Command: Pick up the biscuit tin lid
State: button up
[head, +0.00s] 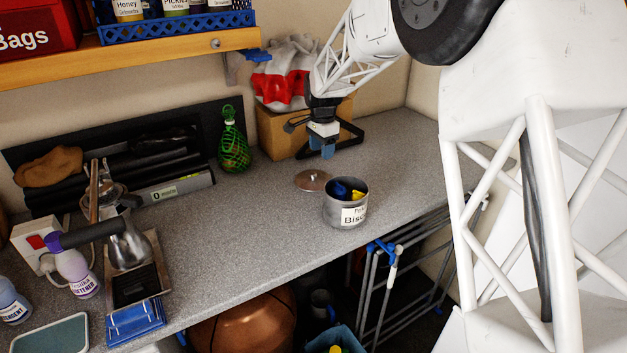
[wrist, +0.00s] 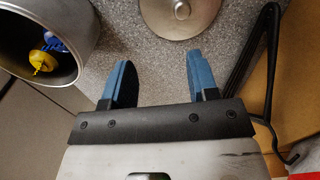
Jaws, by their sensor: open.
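The biscuit tin lid (head: 312,180) is a round metal disc with a small knob, lying flat on the grey counter just left of the tin. In the wrist view the lid (wrist: 160,18) is at the top, partly cut off, with its knob showing. The open biscuit tin (head: 345,203) is a metal cylinder with a white label and blue and yellow things inside. In the wrist view the tin (wrist: 72,75) is at the left. My gripper (head: 327,151) is above the counter, behind the lid. Its two blue fingers (wrist: 158,82) are apart and empty, not touching the lid.
A cardboard box (head: 278,133) holding a red and white bag stands behind my gripper. A green net bag (head: 234,148) is to the left. The grey counter (head: 265,235) is clear in front of the lid. A drying rack (head: 372,290) stands below the edge.

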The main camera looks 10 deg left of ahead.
aim_at(313, 173)
jog(key=a, duration=0.1)
jog(key=w+a+f, duration=0.1)
jog(key=a+f, duration=0.1)
jog(key=shift+w+a+f, duration=0.15)
jog(key=shift+w, duration=0.1)
jog(key=shift+f, duration=1.35)
jog(key=shift+f, duration=2.55)
grip_shut()
